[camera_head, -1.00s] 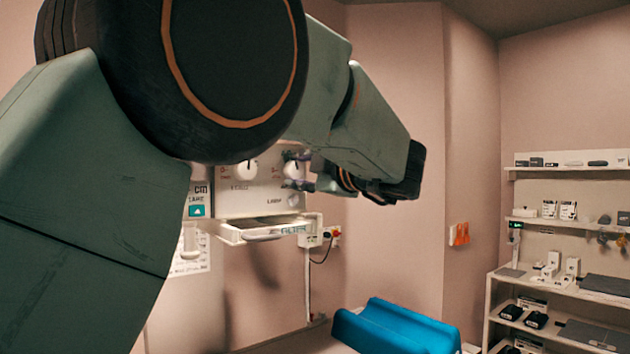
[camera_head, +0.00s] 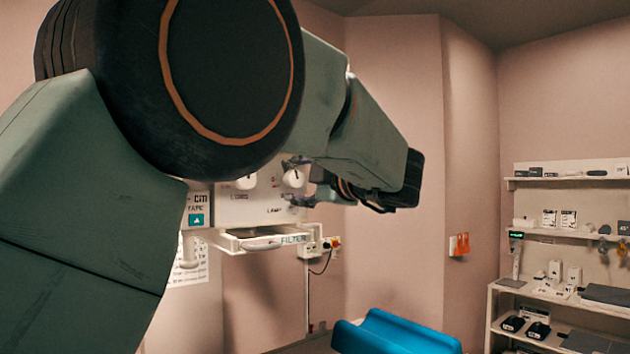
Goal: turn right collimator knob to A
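The white collimator panel (camera_head: 255,210) hangs near the middle of the view, with my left arm covering its upper part. The right knob (camera_head: 293,178) is white and round, with a dark pointer mark on its face. The left knob (camera_head: 245,182) is partly hidden under my arm. My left gripper (camera_head: 298,181) reaches in from the right of the panel. Its dark fingers are apart, one above and one below the right knob; I cannot tell whether they touch it. The markings around the right knob are too small or hidden to read. My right gripper is not in view.
A filter tray (camera_head: 262,243) sticks out below the panel. A blue cushion (camera_head: 390,332) lies at the bottom. A wall socket (camera_head: 333,243) with a cable is behind. Shelves (camera_head: 560,240) stand at the far right. The space between them and my arm is clear.

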